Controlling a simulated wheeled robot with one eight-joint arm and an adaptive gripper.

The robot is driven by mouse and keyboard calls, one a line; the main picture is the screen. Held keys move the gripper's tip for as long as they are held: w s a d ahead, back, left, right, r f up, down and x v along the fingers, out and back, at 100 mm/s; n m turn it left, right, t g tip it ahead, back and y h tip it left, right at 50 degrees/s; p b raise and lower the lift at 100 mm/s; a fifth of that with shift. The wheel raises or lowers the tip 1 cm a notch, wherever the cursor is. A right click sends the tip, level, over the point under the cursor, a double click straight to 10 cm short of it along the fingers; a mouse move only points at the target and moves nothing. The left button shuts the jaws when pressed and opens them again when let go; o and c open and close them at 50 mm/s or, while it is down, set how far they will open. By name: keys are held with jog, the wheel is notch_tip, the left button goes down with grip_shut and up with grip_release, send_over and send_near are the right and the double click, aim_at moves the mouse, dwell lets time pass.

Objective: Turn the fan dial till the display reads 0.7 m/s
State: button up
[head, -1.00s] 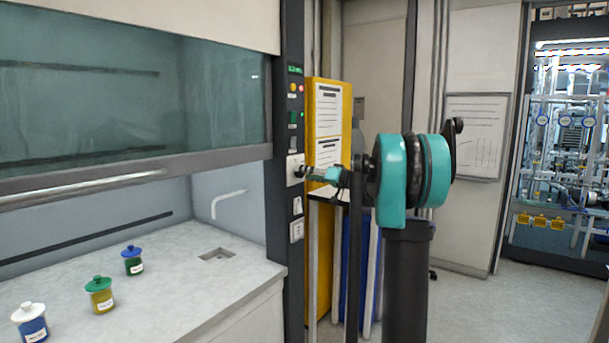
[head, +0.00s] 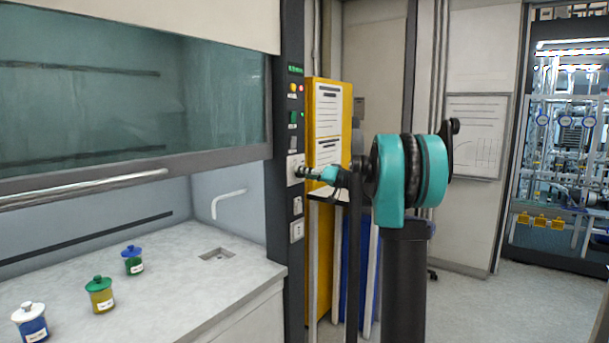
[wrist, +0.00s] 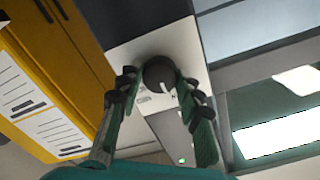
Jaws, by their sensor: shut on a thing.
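The fan dial (wrist: 159,74) is a dark round knob with a pale pointer mark, on a white plate (wrist: 130,54) in the wrist view. My gripper (wrist: 160,85) has its two fingers on either side of the dial and is shut on it. In the head view my gripper (head: 303,172) reaches from the right to the plate on the fume hood's dark post; the dial is mostly hidden there. The green-lit display (head: 295,71) is at the top of the post, and its digits are too small to read.
Below the display are small lamps (head: 293,90) and switches; sockets (head: 297,231) sit below the dial. A yellow cabinet (head: 322,105) stands close to the right of the post. The hood worktop (head: 190,290) holds several lidded jars at the left.

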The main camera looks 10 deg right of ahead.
jog(key=shift+m, duration=4.3)
jog(key=o, duration=1.2)
jog(key=shift+c, duration=0.2)
jog(key=shift+d, duration=0.15)
jog(key=v, duration=1.1)
jog(key=shift+s+d, duration=0.25)
jog(key=shift+s, duration=0.05)
